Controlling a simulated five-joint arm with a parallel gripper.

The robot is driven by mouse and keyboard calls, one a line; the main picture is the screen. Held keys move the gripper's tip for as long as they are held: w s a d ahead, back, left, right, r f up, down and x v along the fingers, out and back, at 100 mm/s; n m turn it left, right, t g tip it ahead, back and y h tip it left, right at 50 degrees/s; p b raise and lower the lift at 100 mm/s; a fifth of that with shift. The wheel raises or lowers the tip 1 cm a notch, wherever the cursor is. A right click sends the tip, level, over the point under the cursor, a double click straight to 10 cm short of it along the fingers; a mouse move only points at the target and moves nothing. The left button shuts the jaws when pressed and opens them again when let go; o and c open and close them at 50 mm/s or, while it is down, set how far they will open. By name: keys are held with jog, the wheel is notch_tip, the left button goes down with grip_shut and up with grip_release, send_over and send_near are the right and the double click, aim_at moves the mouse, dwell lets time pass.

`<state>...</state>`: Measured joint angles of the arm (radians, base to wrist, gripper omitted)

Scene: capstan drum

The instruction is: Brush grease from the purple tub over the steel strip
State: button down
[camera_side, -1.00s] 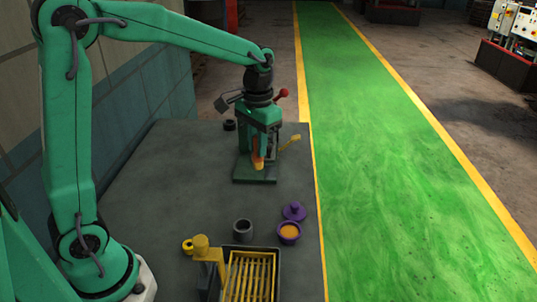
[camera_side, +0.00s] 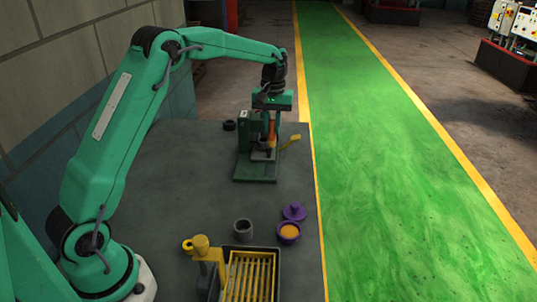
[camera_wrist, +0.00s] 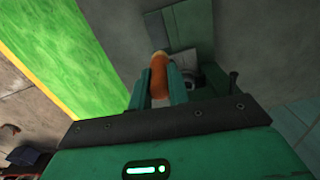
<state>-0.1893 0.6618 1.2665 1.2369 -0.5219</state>
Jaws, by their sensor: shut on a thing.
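My gripper (camera_side: 271,128) is shut on an orange-handled brush (camera_side: 271,140), held upright over the green stand at the back of the bench. The brush's orange handle (camera_wrist: 159,75) also shows between the fingers in the wrist view. Its lower end is close to a small grey piece (camera_side: 262,156) on the stand, perhaps the steel strip; I cannot tell whether they touch. The purple tub (camera_side: 289,240) stands open at the front right of the bench with orange grease (camera_side: 289,231) inside. Its purple lid (camera_side: 294,212) lies just behind it.
The green stand (camera_side: 255,178) has a yellow lever (camera_side: 290,142) sticking out to the right. A grey cup (camera_side: 243,229), a yellow post (camera_side: 203,250) and a tray with a yellow rack (camera_side: 276,258) stand at the front. The bench's left middle is clear.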

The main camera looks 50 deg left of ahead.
jog(key=shift+n, duration=0.4)
jog(key=shift+w+a+f, duration=0.15)
jog(key=shift+a+f, duration=0.05)
jog(key=shift+f, duration=1.25)
jog(key=shift+w+a+f, duration=0.2)
jog(key=shift+a+f, duration=0.05)
jog(key=shift+f, duration=1.15)
jog(key=shift+w+a+f, duration=0.15)
jog(key=shift+a+f, duration=0.05)
jog(key=shift+f, duration=1.25)
jog(key=shift+s+d+f, duration=0.15)
jog(key=shift+s+d, duration=0.05)
jog(key=shift+d, duration=0.05)
jog(key=shift+s+d, duration=2.3)
jog(key=shift+s, duration=0.05)
jog(key=shift+w+a, duration=2.55)
notch_tip(320, 180, up, 8)
jog(key=shift+d, duration=0.1)
